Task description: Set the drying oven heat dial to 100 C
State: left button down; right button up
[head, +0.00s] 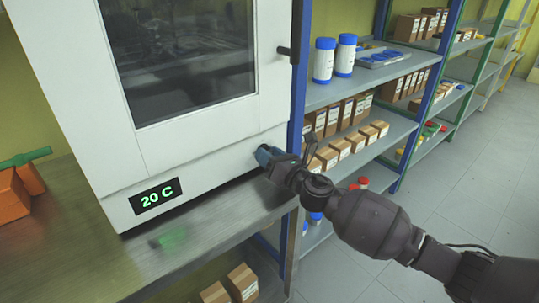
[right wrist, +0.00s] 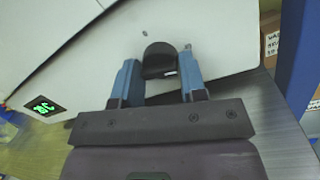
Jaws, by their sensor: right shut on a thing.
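The white drying oven (head: 185,165) stands on a metal bench, its windowed door closed. Its display (head: 155,196) reads 20 C in green; it also shows small and tilted in the right wrist view (right wrist: 44,106). The black heat dial (right wrist: 160,58) is on the oven's lower front panel, at the lower right in the head view, where my gripper mostly hides it. My right gripper (head: 266,155) is at the dial, its blue fingers on either side of it in the right wrist view (right wrist: 160,75), shut on it. My left gripper is not in view.
The metal bench (head: 75,255) carries the oven, with orange things with a green handle (head: 22,185) at left. Shelves (head: 385,130) with boxes and blue-capped bottles (head: 335,58) stand right of the oven. Open floor (head: 450,200) lies at right.

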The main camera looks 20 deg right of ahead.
jog(key=m+h, duration=0.1)
jog(key=m, duration=0.3)
jog(key=shift+r+t+p, duration=0.2)
jog(key=shift+t+p, duration=0.1)
jog(key=shift+p, duration=0.1)
jog(key=m+h+p, duration=0.1)
jog(key=m, duration=0.5)
jog(key=shift+p, duration=0.4)
jog(key=shift+r+m+p, duration=0.1)
jog(key=shift+m+p, duration=0.3)
jog(key=shift+m, duration=0.8)
jog(key=shift+m+p, duration=0.4)
jog(key=shift+m, duration=0.5)
jog(key=shift+a+m+h+p, duration=0.1)
jog(key=shift+m+h+p, duration=0.3)
jog(key=shift+m, duration=0.7)
jog(key=shift+s+m+p, duration=0.1)
jog(key=shift+m+p, duration=0.2)
jog(key=shift+m, duration=0.2)
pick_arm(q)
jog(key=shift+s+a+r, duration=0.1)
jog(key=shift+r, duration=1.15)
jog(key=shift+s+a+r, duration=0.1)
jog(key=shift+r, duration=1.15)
pick_arm(e)
jog(key=shift+f+m, duration=0.2)
jog(key=shift+m, duration=0.2)
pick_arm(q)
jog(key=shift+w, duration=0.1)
